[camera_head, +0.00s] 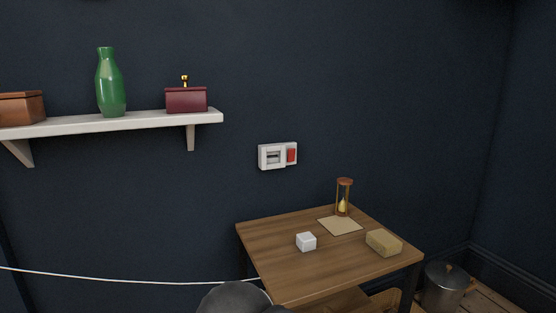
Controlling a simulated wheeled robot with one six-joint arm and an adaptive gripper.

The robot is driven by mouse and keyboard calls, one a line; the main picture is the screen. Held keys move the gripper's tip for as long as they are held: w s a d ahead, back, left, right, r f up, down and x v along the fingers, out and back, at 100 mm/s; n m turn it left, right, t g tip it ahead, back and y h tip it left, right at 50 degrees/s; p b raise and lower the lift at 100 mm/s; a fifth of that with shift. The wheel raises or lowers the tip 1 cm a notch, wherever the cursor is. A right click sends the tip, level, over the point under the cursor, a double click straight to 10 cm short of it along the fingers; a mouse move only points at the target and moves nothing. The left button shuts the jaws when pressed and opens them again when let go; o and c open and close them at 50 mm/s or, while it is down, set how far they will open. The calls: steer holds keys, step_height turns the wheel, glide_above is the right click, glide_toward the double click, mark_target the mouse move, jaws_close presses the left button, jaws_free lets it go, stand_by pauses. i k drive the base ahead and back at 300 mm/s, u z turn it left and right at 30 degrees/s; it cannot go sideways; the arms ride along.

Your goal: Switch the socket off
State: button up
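The socket (272,156) is a white plate on the dark blue wall, above the back left of the wooden table. A red rocker switch (291,155) sits at its right side. Its exact tilt is too small to tell. Nothing touches the socket in this view. My gripper is not in view. A dark grey rounded shape at the bottom edge looks like part of my arm.
A wooden table (284,264) holds a white cube (306,242), an hourglass (343,198), paper (341,226) and a tan block (383,243). A shelf (150,122) juts out left of the socket. A metal bin (443,288) stands right. A white cord (120,279) crosses lower left.

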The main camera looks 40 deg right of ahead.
mark_target(291, 152)
steer(key=z, duration=0.6)
steer(key=k, duration=0.3)
steer(key=z, duration=0.6)
